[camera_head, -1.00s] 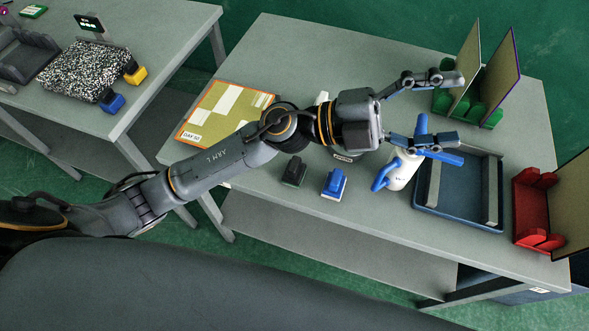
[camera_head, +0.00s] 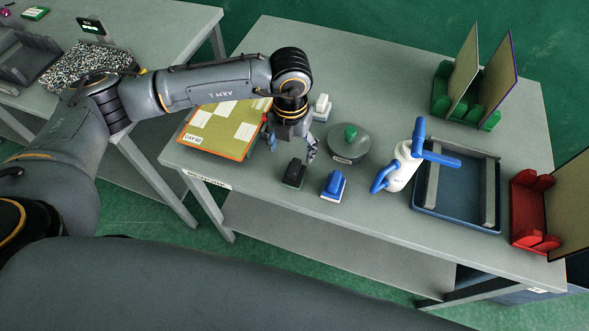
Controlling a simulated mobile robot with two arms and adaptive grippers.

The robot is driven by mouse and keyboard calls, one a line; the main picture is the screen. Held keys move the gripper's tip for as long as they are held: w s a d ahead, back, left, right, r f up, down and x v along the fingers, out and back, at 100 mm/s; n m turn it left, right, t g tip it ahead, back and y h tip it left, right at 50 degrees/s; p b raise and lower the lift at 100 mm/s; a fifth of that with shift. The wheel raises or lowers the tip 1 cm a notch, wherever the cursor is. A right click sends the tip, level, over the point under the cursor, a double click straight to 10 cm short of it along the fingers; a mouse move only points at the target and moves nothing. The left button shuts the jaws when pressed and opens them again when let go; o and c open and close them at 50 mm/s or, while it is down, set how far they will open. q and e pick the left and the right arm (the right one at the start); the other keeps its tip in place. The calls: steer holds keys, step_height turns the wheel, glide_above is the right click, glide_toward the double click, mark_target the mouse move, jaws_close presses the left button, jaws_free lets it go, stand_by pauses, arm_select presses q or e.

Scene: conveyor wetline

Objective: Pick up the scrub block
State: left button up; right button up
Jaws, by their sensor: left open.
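Three small handled blocks stand on the grey table. One is black (camera_head: 293,175), one is blue with a pale base (camera_head: 334,186), and one is whitish (camera_head: 322,107). I cannot tell for certain which is the scrub block. My left gripper (camera_head: 291,148) points down with its fingers apart and nothing between them. The whitish block is right of the gripper's wrist. My right gripper is not in view.
A round grey lidded thing with a green knob (camera_head: 348,147) stands right of the gripper. Further right are a white and blue spray bottle (camera_head: 400,170), a blue tray (camera_head: 457,214), a green rack (camera_head: 440,101) and a red rack (camera_head: 528,212). A checkered board (camera_head: 215,132) lies left.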

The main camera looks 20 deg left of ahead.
mark_target(294, 165)
arm_select(q)
step_height(294, 165, down, 4)
steer(key=shift+r+p, duration=0.15)
steer(key=shift+p, duration=0.2)
steer(key=shift+s+d+f+p, duration=0.1)
steer(key=shift+d+f+p, duration=0.05)
steer(key=shift+f+p, duration=0.3)
steer(key=f, duration=0.1)
steer(key=f+p, duration=0.1)
steer(key=f, duration=0.1)
steer(key=shift+d+f+p, duration=0.3)
steer(key=shift+f, duration=0.5)
steer(key=c, duration=1.3)
